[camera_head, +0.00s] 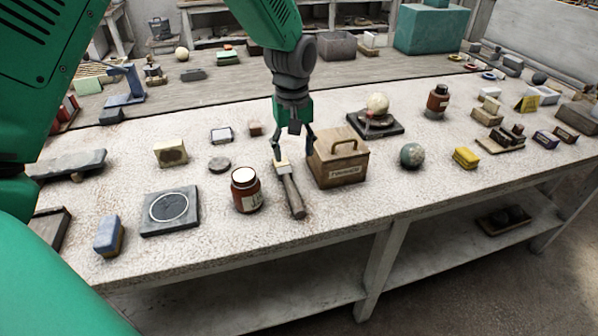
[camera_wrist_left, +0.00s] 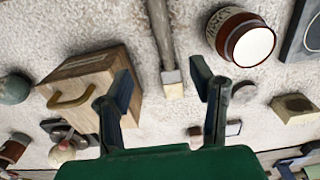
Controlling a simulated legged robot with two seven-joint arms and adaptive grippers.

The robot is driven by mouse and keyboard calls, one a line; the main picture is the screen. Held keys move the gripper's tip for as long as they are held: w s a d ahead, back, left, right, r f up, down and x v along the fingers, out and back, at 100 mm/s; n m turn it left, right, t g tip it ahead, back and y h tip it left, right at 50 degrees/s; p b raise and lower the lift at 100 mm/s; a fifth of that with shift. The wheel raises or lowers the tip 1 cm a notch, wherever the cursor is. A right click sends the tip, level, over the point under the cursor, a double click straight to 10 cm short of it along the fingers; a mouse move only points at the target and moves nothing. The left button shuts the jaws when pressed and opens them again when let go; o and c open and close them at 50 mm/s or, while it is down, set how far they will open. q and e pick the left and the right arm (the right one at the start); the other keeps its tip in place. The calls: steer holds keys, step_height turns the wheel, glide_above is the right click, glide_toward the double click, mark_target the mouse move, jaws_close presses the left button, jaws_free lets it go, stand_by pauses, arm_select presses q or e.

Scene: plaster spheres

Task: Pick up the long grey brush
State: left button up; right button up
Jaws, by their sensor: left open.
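The long grey brush (camera_head: 292,196) lies on the pale bench top, its grey handle toward the front edge and its cream head toward the back. My left gripper (camera_head: 292,150) points down over the head end, jaws open. In the left wrist view the open fingers (camera_wrist_left: 162,80) stand on either side of the brush's cream head (camera_wrist_left: 173,88), with the grey handle (camera_wrist_left: 162,30) running up out of the frame. The fingers look apart from the brush; their height above the bench is hard to judge. My right gripper is not in view.
A wooden box with a handle (camera_head: 338,163) stands close right of the brush, near one finger. A brown jar (camera_head: 246,190) stands close left. A green sphere (camera_head: 412,155) and yellow block (camera_head: 466,157) lie farther right. The bench front edge is near the handle.

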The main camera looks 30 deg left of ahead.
arm_select(q)
glide_above(296, 194)
steer(key=a, duration=0.1)
steer(key=f, duration=0.7)
steer(key=shift+w+f, duration=0.25)
steer(key=shift+d+f, duration=0.35)
steer(key=shift+f, duration=0.1)
steer(key=f, duration=0.4)
steer(key=shift+s+a+f, duration=0.1)
steer(key=shift+s+f, duration=0.15)
steer(key=shift+s, duration=0.15)
steer(key=shift+a+f, duration=0.2)
steer(key=shift+f, duration=0.15)
steer(key=shift+d+r, duration=0.1)
steer(key=shift+d, duration=0.1)
steer(key=shift+c, duration=1.3)
steer(key=shift+w+d, duration=0.1)
steer(key=shift+d, duration=0.15)
jaws_close()
